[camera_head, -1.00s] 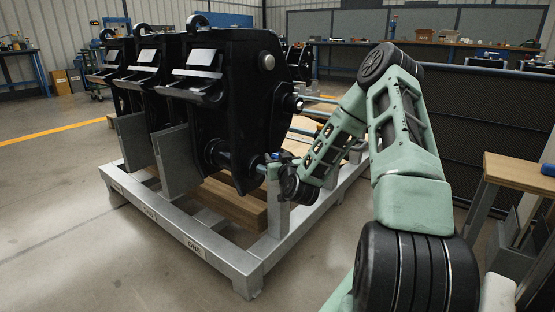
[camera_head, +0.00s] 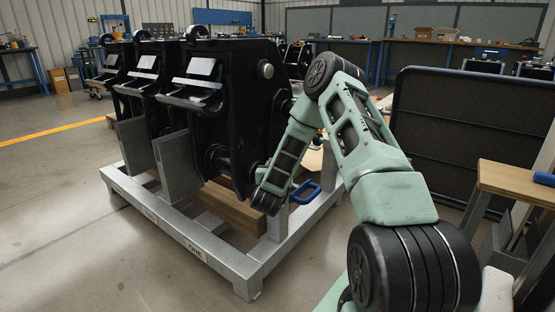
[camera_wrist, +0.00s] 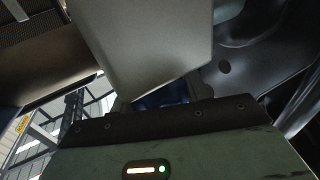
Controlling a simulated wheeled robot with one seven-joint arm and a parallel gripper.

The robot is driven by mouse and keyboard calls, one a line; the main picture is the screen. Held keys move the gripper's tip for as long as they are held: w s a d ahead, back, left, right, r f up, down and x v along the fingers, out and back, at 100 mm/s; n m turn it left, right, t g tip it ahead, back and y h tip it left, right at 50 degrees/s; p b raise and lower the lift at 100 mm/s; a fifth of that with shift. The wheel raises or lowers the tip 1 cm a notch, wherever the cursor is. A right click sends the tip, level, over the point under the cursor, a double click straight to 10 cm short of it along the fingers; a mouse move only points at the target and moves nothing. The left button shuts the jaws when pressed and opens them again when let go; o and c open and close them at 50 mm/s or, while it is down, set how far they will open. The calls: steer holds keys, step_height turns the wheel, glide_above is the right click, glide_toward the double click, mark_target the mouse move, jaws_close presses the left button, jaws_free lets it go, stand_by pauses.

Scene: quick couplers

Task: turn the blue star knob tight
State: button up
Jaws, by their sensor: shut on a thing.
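A small dark-blue patch (camera_wrist: 170,94), which I take to be the blue star knob, shows in the wrist view just beyond the edge of my gripper (camera_wrist: 165,108). Most of the knob is covered, so its star shape and how far it is screwed in cannot be seen. My gripper is shut on it. In the head view my wrist is low beside the lower right side of the nearest black coupler (camera_head: 232,110). The wrist and forearm hide the gripper and knob there.
Several black couplers stand in a row on a grey steel frame (camera_head: 222,258) with upright plates. A blue loop handle (camera_head: 308,191) is right of my wrist. A dark mesh panel (camera_head: 445,130) and a wooden-topped bench (camera_head: 515,178) stand to the right. The floor at front left is clear.

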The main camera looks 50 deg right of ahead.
steer(key=m+g+h+p, duration=0.1)
steer(key=m+g, duration=0.1)
steer(key=g, duration=0.1)
steer(key=m+g+h+p, duration=0.1)
steer(key=m+g+p, duration=0.1)
steer(key=g, duration=0.1)
steer(key=shift+s+r+h, duration=0.2)
steer(key=shift+h, duration=0.1)
steer(key=shift+s+f+m+g+p, duration=0.15)
steer(key=shift+m+g+p, duration=0.55)
steer(key=shift+g, duration=0.5)
steer(key=shift+s+f+m+g+p, duration=0.1)
steer(key=shift+m+g+p, duration=0.25)
steer(key=shift+m+g, duration=0.7)
steer(key=shift+g, duration=0.35)
steer(key=o, duration=1)
steer(key=shift+d, duration=0.1)
steer(key=w+a+p, duration=0.1)
steer(key=a+p, duration=0.4)
steer(key=a, duration=1.2)
steer(key=shift+w+a, duration=0.2)
steer(key=shift+w, duration=0.1)
